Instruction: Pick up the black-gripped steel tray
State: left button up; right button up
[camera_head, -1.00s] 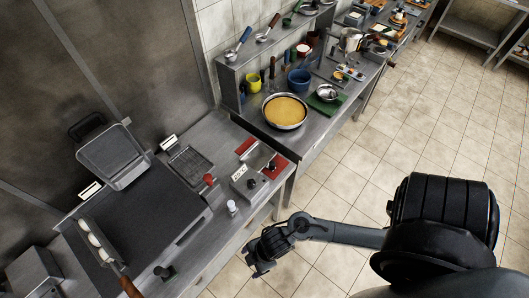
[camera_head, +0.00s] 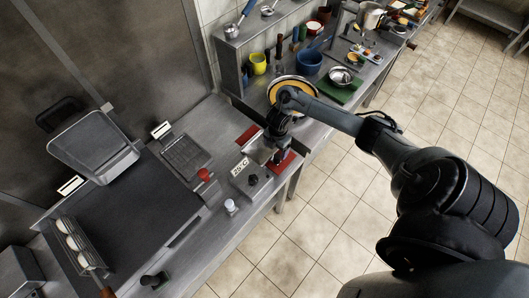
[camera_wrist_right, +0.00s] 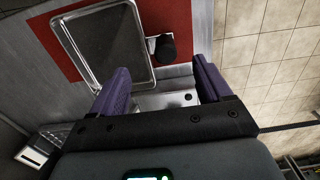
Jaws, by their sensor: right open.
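The steel tray (camera_wrist_right: 105,38) with a short black grip (camera_wrist_right: 167,47) lies on a red mat (camera_wrist_right: 175,15) in the right wrist view. In the head view only part of the tray (camera_head: 257,149) shows beside my right arm. My right gripper (camera_head: 278,157) is over the mat's near side. In the right wrist view its two purple-padded fingers (camera_wrist_right: 160,85) are apart and empty. The black grip lies ahead of the gap between them and appears apart from both. My left gripper is out of view.
A control box (camera_head: 249,178) and a red-topped shaker (camera_head: 204,176) stand left of my gripper. A round pan (camera_head: 272,92) with yellow filling is behind my arm. A dark griddle (camera_head: 125,215) fills the left counter. Tiled floor lies to the right.

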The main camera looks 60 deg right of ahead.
aim_at(276, 155)
jog(key=shift+f, duration=1.25)
jog(key=shift+f+b, duration=0.3)
jog(key=shift+f, duration=2.05)
jog(key=c, duration=0.4)
grip_shut()
jog(key=shift+r, duration=0.1)
